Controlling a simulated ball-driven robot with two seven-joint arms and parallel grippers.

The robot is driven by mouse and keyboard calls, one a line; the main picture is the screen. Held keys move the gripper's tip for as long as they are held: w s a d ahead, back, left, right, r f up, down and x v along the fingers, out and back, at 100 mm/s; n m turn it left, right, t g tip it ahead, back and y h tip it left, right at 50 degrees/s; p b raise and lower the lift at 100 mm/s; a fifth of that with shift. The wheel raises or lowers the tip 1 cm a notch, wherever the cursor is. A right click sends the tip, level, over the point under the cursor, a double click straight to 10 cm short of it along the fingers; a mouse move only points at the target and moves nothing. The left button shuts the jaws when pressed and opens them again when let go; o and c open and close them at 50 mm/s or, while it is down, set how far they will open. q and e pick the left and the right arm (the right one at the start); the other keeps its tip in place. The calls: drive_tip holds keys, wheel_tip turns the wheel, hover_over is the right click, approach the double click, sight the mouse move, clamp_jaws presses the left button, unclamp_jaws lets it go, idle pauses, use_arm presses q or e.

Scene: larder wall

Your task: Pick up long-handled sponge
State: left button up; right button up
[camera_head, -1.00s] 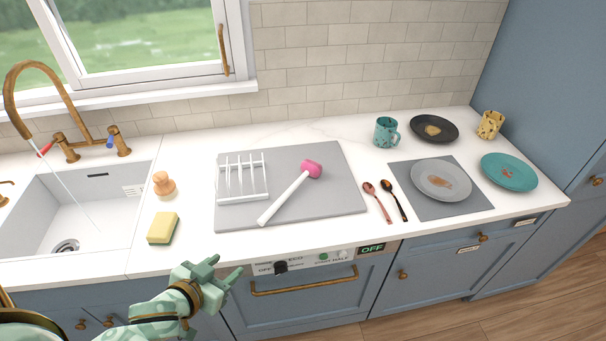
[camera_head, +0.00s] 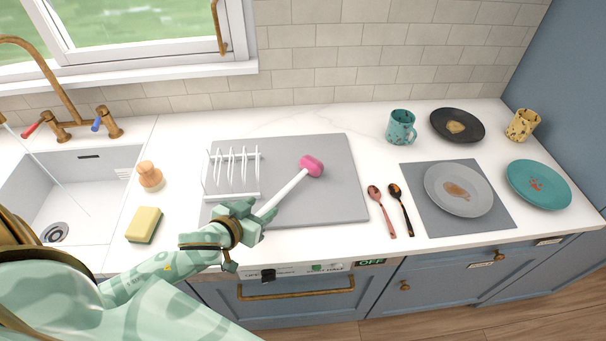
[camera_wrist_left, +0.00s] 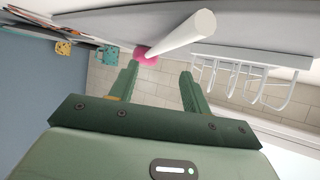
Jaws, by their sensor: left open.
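The long-handled sponge, with a white handle (camera_head: 285,192) and a pink head (camera_head: 312,166), lies on the grey mat (camera_head: 340,200) on the counter. Its pink head points to the back right and its handle end to the front left. My left gripper (camera_head: 251,213) is at the handle's near end and hides that end in the head view. In the left wrist view the gripper (camera_wrist_left: 158,78) is open, and the white handle (camera_wrist_left: 180,38) shows just beyond the fingertips, not between them. My right gripper is not in view.
A white dish rack (camera_head: 232,193) stands on the mat just left of the handle. Two spoons (camera_head: 382,212) lie right of the mat. A yellow sponge (camera_head: 144,225) and a wooden brush (camera_head: 150,177) lie near the sink (camera_head: 95,205).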

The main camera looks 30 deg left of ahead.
sight(281, 194)
use_arm(q)
drive_tip(key=x, duration=0.4)
drive_tip(key=shift+w+f+b, duration=0.25)
drive_tip(key=shift+w+b, duration=0.1)
drive_tip(key=shift+w, duration=0.15)
drive_tip(key=x, duration=0.2)
drive_tip(key=b+x, duration=0.1)
drive_tip(key=x, duration=0.2)
drive_tip(key=shift+d+r, duration=0.15)
drive_tip(key=shift+d, duration=0.05)
drive_tip(key=shift+s+r, duration=0.1)
clamp_jaws()
